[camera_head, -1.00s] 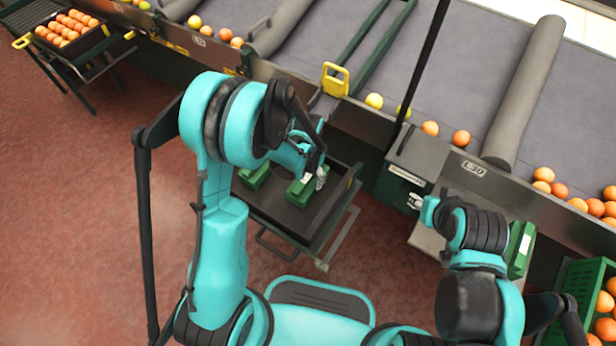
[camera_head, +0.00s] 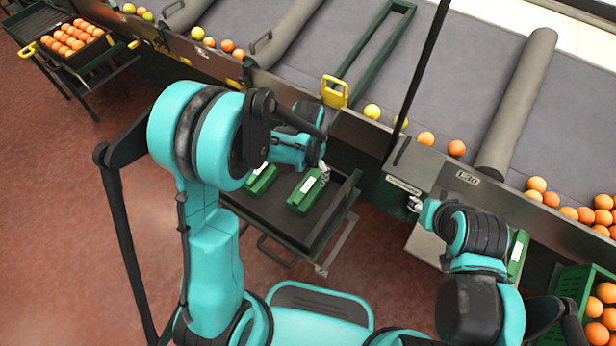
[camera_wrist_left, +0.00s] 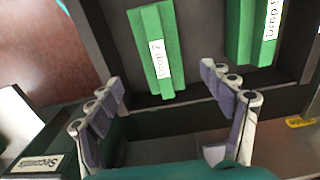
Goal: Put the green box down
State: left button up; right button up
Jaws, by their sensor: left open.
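A green box with a white label (camera_head: 306,192) lies in a dark tray (camera_head: 327,238). It also shows in the left wrist view (camera_wrist_left: 157,55), lying flat beyond my fingertips. A second labelled green box (camera_head: 262,179) lies beside it in the tray, partly hidden by my left arm; it is at the right of the wrist view (camera_wrist_left: 252,35). My left gripper (camera_wrist_left: 158,82) is open and empty, with its fingers apart and clear of both boxes. In the head view my left gripper (camera_head: 323,173) is just above the first box's far end. My right gripper (camera_head: 415,205) is small there, its jaws unclear.
Another green box (camera_head: 518,255) stands at the right behind my right arm. A green crate of oranges (camera_head: 571,285) is at the lower right. The conveyor (camera_head: 420,70) with oranges and yellow fruit runs along the back. A rack of oranges (camera_head: 88,57) stands far left. Red floor is clear at left.

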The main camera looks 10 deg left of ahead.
pick_arm(q)
jog(key=s+a+r+n+t, duration=0.2)
jog(key=s+r, duration=0.4)
jog(key=r, duration=0.3)
jog(key=s+a+r+n+t, duration=0.2)
jog(key=s+r+t, duration=0.3)
jog(key=r, duration=0.5)
jog(key=shift+s+a+p, duration=0.4)
jog(key=shift+s+a, duration=0.45)
jog(key=shift+s, duration=0.2)
